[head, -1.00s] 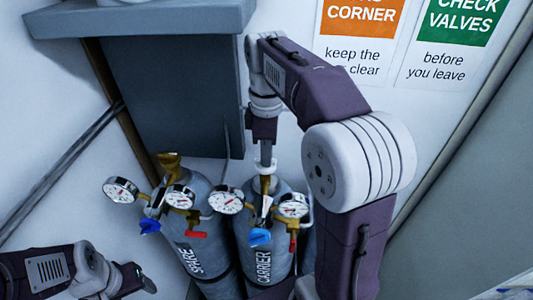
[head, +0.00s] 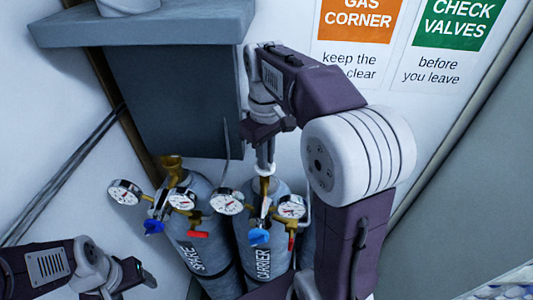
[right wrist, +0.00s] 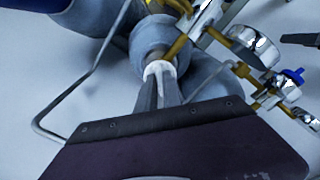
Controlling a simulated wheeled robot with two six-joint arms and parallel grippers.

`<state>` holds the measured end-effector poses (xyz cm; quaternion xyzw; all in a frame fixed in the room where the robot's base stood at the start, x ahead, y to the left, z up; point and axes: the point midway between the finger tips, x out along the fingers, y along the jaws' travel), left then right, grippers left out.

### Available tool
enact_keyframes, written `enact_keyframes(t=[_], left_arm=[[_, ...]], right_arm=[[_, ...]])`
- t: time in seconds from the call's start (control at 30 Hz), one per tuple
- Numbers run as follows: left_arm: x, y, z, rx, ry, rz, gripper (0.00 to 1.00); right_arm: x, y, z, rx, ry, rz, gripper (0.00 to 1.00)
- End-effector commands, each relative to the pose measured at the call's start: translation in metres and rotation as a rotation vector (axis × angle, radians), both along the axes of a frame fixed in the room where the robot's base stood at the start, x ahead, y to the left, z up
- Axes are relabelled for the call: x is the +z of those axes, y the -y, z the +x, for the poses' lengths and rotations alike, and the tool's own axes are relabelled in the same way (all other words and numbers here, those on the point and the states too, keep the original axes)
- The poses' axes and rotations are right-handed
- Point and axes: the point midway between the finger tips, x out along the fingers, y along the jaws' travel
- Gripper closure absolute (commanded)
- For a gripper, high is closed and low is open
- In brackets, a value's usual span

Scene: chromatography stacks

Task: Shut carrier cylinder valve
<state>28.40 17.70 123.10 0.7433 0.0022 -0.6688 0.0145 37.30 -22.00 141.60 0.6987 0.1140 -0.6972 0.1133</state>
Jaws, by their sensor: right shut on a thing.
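The carrier cylinder (head: 263,235) is a grey bottle labelled CARRIER, standing right of the spare one. Its valve sits at the top; my right gripper (head: 265,170) points straight down onto it and is shut on it. In the right wrist view the closed fingers (right wrist: 160,75) meet at the pale valve top above the cylinder's grey neck (right wrist: 150,35), and they hide most of the valve. The carrier's regulator has two gauges, a blue knob (head: 259,236) and a red lever (head: 291,241). My left gripper (head: 143,277) is at lower left, apart from the cylinders; its jaw opening is unclear.
The spare cylinder (head: 200,240) stands close at left with a brass valve (head: 171,165), gauges, a blue knob and a red lever. Gauges crowd the space between the bottles. A grey cabinet (head: 175,100) with a ledge is behind. Signs hang on the wall.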

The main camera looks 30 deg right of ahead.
Motion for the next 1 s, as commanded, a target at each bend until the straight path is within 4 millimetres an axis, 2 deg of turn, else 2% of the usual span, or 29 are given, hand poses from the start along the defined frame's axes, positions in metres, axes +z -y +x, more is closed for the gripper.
enact_keyframes(t=[0.6,1.0], left_arm=[[0.019,0.000,0.000,0.000,0.000,0.000,0.35],[0.025,0.000,0.000,0.000,0.000,0.000,0.35]], right_arm=[[0.000,0.000,0.000,-0.569,-0.005,0.001,1.00],[-0.001,0.000,0.000,-0.813,-0.003,0.001,1.00]])
